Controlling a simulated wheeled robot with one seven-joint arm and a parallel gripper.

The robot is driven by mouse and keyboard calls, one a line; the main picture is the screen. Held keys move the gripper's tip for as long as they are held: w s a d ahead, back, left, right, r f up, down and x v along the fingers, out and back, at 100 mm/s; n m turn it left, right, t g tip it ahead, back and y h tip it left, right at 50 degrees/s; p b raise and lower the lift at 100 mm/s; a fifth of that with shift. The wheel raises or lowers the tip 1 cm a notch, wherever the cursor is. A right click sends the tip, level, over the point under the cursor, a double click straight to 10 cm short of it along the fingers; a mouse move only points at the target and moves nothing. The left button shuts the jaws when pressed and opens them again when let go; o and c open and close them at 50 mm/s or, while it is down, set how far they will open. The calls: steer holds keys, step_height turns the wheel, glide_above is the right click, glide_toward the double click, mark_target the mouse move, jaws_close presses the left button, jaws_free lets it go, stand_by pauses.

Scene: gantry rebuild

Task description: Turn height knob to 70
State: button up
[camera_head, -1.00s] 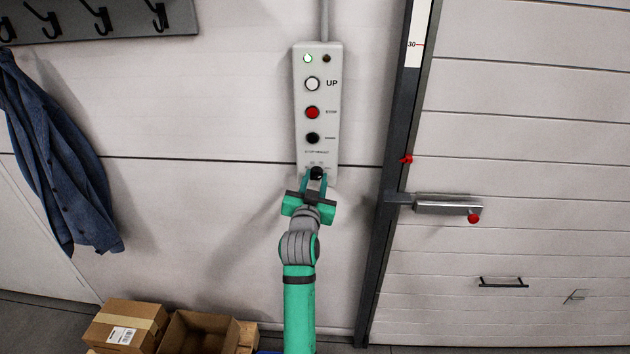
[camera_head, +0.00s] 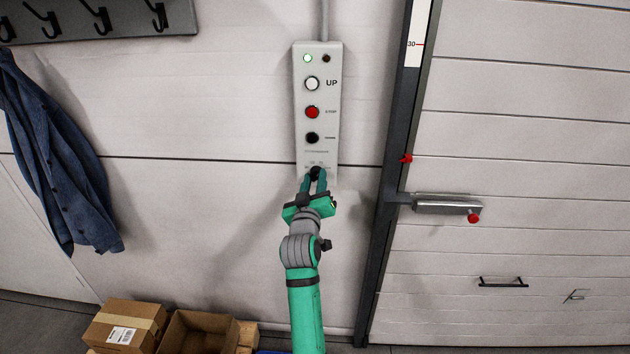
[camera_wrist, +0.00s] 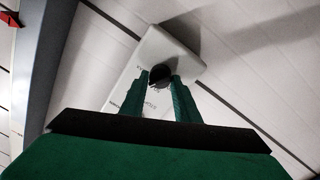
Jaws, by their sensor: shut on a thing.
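The black height knob (camera_head: 316,173) is at the bottom of a pale control box (camera_head: 302,150) on the wall. My gripper (camera_head: 314,183) reaches up from below and is shut on the knob. In the wrist view the knob (camera_wrist: 160,75) sits between the tips of the two green fingers (camera_wrist: 160,88). The wrist view is rolled, so the box looks tilted there. The fingers hide part of the scale around the knob, and its numbers and the knob's pointer are too small to read.
Above the knob, the box has a white UP button (camera_head: 312,84), a red button (camera_head: 312,112), a black button (camera_head: 312,138) and a lit green lamp (camera_head: 308,58). A door (camera_head: 520,130) with a latch (camera_head: 447,206) is on the right. Cardboard boxes (camera_head: 205,325) stand below left.

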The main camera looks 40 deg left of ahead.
steer(key=shift+n, duration=0.5)
steer(key=o, duration=1)
steer(key=shift+o, duration=0.2)
steer(key=v, duration=1.1)
steer(key=shift+w+f, duration=0.1)
steer(key=shift+f, duration=0.05)
